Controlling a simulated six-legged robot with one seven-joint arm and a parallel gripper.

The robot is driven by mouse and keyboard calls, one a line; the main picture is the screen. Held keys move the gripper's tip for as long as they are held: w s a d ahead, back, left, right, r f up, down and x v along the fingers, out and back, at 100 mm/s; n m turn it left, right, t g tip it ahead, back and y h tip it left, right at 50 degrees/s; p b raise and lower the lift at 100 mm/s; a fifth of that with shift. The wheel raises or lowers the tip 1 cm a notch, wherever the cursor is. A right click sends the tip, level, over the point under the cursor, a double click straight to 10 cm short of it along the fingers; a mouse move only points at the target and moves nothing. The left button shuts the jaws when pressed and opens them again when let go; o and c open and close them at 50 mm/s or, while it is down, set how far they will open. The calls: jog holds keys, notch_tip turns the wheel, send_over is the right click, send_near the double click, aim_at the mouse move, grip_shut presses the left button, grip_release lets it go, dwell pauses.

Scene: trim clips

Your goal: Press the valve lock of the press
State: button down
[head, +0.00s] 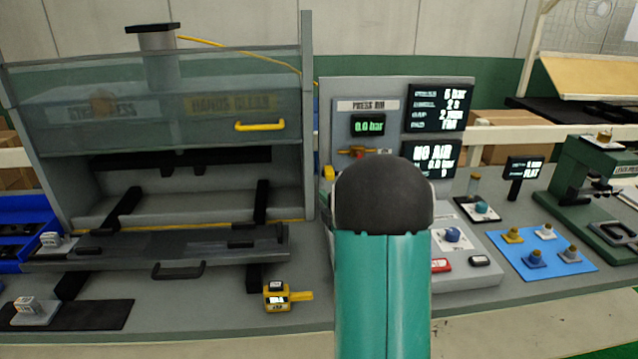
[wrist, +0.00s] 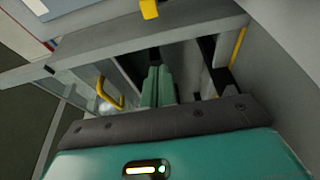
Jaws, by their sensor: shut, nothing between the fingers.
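The press (head: 180,200) stands at the left in the head view, with its clear guard (head: 70,110) raised and a yellow handle (head: 260,125) on it. Right of it is the control panel (head: 345,92), labelled for press air, with a 0.0 bar readout (head: 368,125). A small red and yellow valve part (head: 357,152) sits below the readout; my arm hides the area beneath it. I cannot make out the lock itself. In the wrist view my gripper (wrist: 158,82) has its two teal fingers together and empty. A yellow piece (wrist: 149,9) shows at that view's top edge, apart from the fingers.
A screen (head: 432,157) reads NO AIR. A yellow gauge tool (head: 280,296) lies on the bench front. A blue mat (head: 540,262) with several knobs and a green hand press (head: 590,190) stand at the right. A blue bin (head: 25,235) is at the far left.

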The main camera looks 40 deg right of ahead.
aim_at(308, 177)
jog(key=x, duration=0.9)
jog(key=shift+w+d, duration=0.45)
jog(key=shift+d, duration=0.05)
jog(key=s+d, duration=0.2)
jog(key=shift+d, duration=0.3)
jog(key=shift+s, duration=0.1)
jog(key=s+d, duration=0.4)
jog(key=d, duration=0.1)
jog(key=shift+d, duration=0.3)
jog(key=shift+w, duration=0.15)
